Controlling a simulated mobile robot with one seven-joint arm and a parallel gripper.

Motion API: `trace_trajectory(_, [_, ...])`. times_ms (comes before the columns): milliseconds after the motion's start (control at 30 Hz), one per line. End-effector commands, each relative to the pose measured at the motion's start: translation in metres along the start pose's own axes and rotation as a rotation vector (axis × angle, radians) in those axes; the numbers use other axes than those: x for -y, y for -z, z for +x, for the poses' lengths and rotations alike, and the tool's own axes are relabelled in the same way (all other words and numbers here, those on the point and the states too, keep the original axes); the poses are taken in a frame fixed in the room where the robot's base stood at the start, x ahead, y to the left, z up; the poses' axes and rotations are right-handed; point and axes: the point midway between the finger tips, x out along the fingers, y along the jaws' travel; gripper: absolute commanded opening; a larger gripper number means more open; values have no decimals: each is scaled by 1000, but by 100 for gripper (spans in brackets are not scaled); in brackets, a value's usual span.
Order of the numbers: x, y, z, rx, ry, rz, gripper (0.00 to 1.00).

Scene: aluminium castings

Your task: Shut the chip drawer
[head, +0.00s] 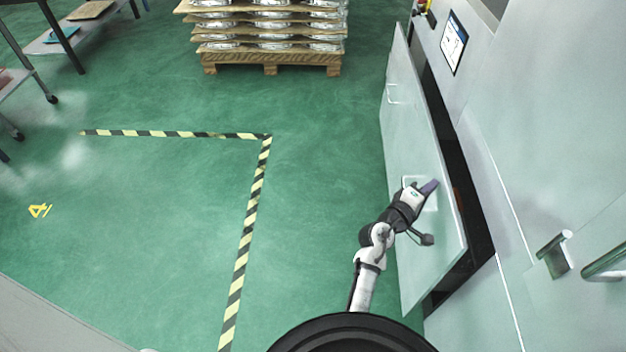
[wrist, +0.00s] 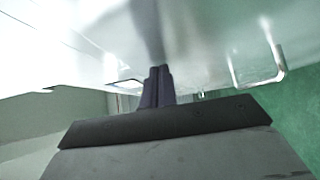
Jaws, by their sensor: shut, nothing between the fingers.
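The chip drawer (head: 410,140) is a long pale panel on the right in the head view, low on the machine. It stands out from the machine, with a dark gap behind it that widens toward the near end. In the wrist view the shut fingers (wrist: 157,85) point at the pale drawer surface (wrist: 210,40). A handle (wrist: 262,70) shows at their right. I cannot tell whether the fingertips touch the panel.
The machine (head: 540,130) rises at the right, with a screen (head: 454,42) and bar handles (head: 555,254). A pallet (head: 270,58) of stacked castings stands at the back. Striped tape (head: 245,230) marks the clear green floor. Tables (head: 50,42) stand at the far left.

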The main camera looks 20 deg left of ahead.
Motion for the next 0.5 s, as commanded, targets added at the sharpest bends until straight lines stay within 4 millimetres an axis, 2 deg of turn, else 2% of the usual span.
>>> trace_trajectory(33, [-2,-10,9,6,0,1,0])
trace_trajectory(200, [-2,-32,31,5,1,1,0])
trace_trajectory(500, [-1,-50,50,1,0,0,0])
